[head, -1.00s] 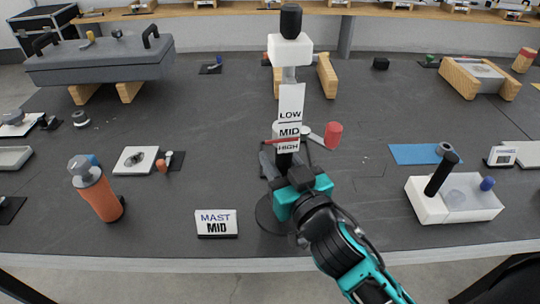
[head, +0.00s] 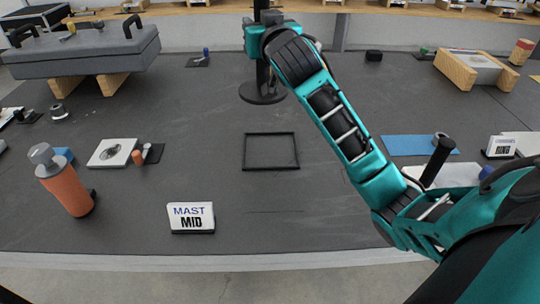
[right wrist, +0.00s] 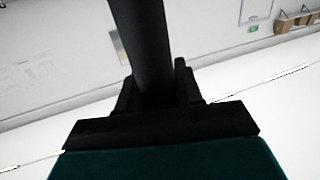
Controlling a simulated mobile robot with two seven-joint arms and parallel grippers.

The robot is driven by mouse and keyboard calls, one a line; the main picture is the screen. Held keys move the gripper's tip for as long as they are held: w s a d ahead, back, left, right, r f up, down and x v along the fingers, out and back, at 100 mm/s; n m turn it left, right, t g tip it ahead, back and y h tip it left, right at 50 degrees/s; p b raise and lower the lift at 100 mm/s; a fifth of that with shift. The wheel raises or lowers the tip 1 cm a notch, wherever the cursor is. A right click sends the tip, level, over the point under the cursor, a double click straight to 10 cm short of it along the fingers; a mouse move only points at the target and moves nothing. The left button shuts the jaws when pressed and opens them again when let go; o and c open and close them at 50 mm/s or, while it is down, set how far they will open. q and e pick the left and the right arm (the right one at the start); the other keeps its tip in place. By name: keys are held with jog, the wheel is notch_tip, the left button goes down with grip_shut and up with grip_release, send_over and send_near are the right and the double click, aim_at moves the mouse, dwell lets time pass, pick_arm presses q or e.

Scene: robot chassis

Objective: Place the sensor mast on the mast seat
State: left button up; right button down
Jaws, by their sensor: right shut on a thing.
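My right gripper (head: 264,20) is at the top middle of the head view, shut on the sensor mast. The mast's black post and round black base (head: 262,94) hang below it, seemingly clear of the table. The mast's upper part is out of frame. In the right wrist view the dark post (right wrist: 145,50) stands between the fingers. A thin black square frame (head: 270,169) lies flat on the table nearer than the base. I cannot tell if this is the mast seat. A white sign (head: 191,217) reads "MAST MID". My left gripper is not in view.
A grey handled chassis body (head: 85,57) rests on wooden blocks at the far left. An orange bottle (head: 68,187) and a white plate (head: 112,153) stand at left. A blue mat (head: 405,146) and white block (head: 455,174) lie at right, partly behind my arm. The table around the frame is clear.

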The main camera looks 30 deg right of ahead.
aim_at(264, 79)
jog(key=f+b, duration=0.1)
jog(key=f, duration=0.2)
jog(key=f+b, duration=0.1)
jog(key=f, duration=0.3)
jog(key=d+f+b, duration=0.1)
jog(key=f, duration=0.3)
jog(key=shift+w+d+f, duration=0.1)
jog(key=shift+w+f, duration=0.05)
jog(key=shift+w, duration=0.05)
jog(key=shift+f+b, duration=0.35)
jog(key=shift+f, duration=0.2)
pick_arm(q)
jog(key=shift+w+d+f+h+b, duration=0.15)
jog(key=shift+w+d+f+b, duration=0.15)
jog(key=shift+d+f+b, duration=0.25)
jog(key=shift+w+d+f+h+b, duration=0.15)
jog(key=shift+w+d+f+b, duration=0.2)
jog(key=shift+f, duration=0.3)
pick_arm(e)
notch_tip(264, 79, down, 6)
jog(key=shift+r, duration=0.1)
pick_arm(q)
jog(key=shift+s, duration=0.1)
